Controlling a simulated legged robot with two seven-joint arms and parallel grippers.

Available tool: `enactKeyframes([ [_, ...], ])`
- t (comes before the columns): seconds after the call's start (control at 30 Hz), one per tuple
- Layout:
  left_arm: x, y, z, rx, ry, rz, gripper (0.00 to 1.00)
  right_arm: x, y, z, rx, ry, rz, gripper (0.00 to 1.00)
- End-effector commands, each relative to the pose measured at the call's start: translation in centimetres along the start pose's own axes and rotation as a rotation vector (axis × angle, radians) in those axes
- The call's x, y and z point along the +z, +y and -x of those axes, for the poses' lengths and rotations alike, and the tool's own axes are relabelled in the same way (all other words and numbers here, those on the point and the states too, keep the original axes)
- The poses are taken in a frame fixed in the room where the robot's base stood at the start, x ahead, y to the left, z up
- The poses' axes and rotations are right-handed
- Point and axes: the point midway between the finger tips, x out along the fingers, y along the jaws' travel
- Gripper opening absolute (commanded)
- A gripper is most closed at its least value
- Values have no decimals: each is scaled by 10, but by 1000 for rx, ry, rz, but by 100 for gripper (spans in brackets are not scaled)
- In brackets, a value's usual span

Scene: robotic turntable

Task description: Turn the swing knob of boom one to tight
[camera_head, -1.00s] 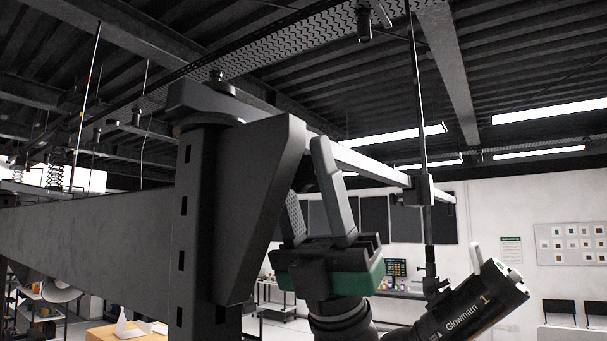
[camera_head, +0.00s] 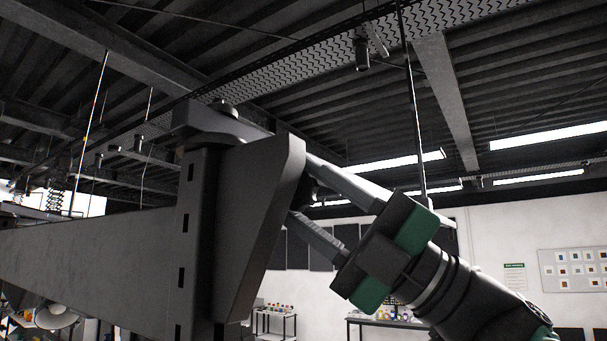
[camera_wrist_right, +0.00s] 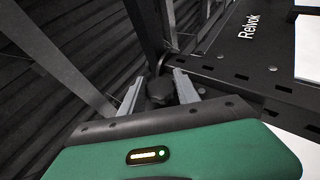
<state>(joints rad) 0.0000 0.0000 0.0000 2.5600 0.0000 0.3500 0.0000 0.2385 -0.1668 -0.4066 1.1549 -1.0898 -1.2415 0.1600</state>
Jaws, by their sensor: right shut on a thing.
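The swing knob (camera_wrist_right: 158,92) is a small dark round knob between the two grey fingers of my right gripper (camera_wrist_right: 160,80) in the right wrist view. The fingers are shut on it from either side. In the head view my right gripper (camera_head: 304,188) reaches in from the lower right, rolled over, with its fingertips at the right edge of the dark bracket (camera_head: 262,215). The bracket hides much of the knob there; its pointer or marking cannot be read. My left gripper is not in view.
A large dark horizontal arm (camera_head: 90,255) runs in from the left to the upright post. In the right wrist view a dark slotted beam marked Relvok (camera_wrist_right: 245,45) lies at the right. A thin vertical rod (camera_head: 415,130) hangs behind my gripper.

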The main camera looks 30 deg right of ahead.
Motion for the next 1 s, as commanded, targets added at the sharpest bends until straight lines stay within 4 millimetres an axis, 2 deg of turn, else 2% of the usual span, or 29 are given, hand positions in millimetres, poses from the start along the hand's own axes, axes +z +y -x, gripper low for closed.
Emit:
enactKeyframes([
  [0.03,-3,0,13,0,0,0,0,2,6,-4,-42,0,-14,0],
  [0.5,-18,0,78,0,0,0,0,2,4,-5,-431,2,-178,0],
  [0.73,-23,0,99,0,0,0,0,1,0,-2,-559,3,-232,0],
  [1.0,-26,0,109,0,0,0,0,-1,-3,0,-632,6,-262,0],
])
